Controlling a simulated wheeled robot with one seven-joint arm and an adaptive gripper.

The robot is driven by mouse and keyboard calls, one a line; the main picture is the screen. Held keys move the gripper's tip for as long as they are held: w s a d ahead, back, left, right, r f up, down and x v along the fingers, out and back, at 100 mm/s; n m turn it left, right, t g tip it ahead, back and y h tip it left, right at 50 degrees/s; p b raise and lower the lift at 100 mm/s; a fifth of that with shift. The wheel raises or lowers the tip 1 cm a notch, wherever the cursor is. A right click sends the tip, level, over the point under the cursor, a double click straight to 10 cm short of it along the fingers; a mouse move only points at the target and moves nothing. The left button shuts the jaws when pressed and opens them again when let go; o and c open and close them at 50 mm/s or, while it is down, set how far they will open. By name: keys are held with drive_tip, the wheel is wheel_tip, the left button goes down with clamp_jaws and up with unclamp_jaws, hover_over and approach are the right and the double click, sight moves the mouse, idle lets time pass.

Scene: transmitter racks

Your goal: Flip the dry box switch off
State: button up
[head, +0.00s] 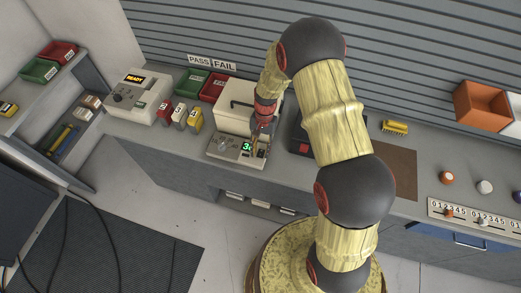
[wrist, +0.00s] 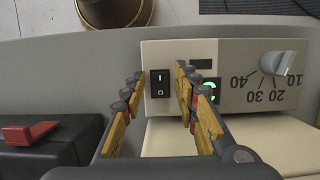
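The dry box shows in the head view as a cream box with a dark handle and a front panel (head: 232,150) at the bench's front edge. In the wrist view its panel (wrist: 225,50) holds a black rocker switch (wrist: 160,84) marked I and O, a green lit display (wrist: 210,90) and a grey dial (wrist: 277,62). Which way the rocker is tipped is unclear. My gripper (wrist: 160,74) is open, its two yellow fingers on either side of the switch in the picture; contact cannot be told. In the head view my gripper (head: 260,140) is at the panel's right end, partly hidden.
A black unit with a red switch (wrist: 30,133) stands beside the dry box. Left of the box on the bench are red, white and yellow blocks (head: 180,116) and a tester reading READY (head: 138,95). A brown mat (head: 396,172) lies to the right.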

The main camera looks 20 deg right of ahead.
drive_tip(key=shift+o, duration=0.2)
drive_tip(key=v, duration=1.2)
idle(0.4)
drive_tip(key=s+r+n+t+b, duration=0.2)
drive_tip(key=s+r+b, duration=0.2)
drive_tip(key=s, duration=0.4)
drive_tip(key=s+a+r+n+t+h+b, duration=0.1)
drive_tip(key=s+r+n+t+b, duration=0.1)
drive_tip(key=s+r+b, duration=0.3)
drive_tip(key=s+r+n+t+b, duration=0.3)
drive_tip(key=s+r, duration=0.3)
drive_tip(key=s, duration=0.5)
drive_tip(key=shift+a+t+h+b, duration=0.25)
drive_tip(key=shift+t+h+b, duration=0.2)
drive_tip(key=shift+b, duration=0.2)
drive_tip(key=shift+o, duration=0.3)
drive_tip(key=shift+r, duration=0.1)
